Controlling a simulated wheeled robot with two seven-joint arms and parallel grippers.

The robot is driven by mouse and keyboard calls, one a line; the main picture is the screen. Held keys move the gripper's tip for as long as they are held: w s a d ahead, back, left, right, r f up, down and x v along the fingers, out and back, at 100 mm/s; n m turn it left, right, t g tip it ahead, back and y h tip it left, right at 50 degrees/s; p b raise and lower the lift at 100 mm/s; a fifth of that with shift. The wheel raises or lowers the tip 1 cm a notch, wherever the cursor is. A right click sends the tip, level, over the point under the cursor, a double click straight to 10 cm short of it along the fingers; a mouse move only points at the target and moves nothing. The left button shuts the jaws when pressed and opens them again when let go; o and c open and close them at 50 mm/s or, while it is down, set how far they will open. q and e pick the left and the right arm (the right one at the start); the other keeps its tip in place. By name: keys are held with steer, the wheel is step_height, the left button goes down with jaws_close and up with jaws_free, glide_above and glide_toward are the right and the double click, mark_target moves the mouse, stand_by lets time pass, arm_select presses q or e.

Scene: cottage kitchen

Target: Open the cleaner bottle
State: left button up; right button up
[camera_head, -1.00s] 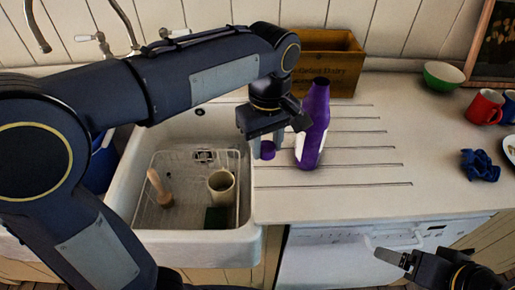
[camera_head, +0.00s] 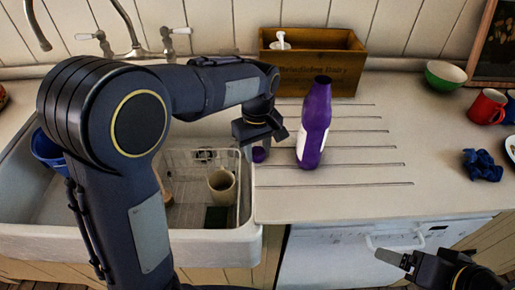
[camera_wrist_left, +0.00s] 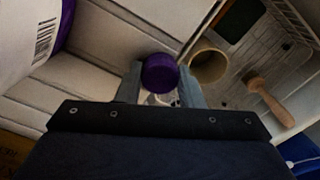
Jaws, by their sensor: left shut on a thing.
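The purple cleaner bottle (camera_head: 314,124) with a white label stands upright on the ridged drainboard; its top shows a dark opening without a cap. Part of the bottle also shows at the upper left of the left wrist view (camera_wrist_left: 25,40). My left gripper (camera_head: 259,146) is left of the bottle, apart from it, near the sink's right edge. It is shut on the purple cap (camera_wrist_left: 160,73), which also shows below the fingers in the head view (camera_head: 259,155). My right gripper (camera_head: 392,258) is low at the right, in front of the counter; its finger gap is unclear.
The white sink (camera_head: 249,200) holds a wire rack with a beige cup (camera_head: 221,184) and a wooden-handled brush (camera_wrist_left: 268,97). A wooden crate (camera_head: 314,66) stands behind the bottle. A green bowl (camera_head: 444,75), red mug (camera_head: 487,106) and blue cloth (camera_head: 482,165) are at the right. The drainboard's front is clear.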

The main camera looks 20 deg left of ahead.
arm_select(q)
steer(key=shift+f, duration=0.1)
steer(key=o, duration=1.1)
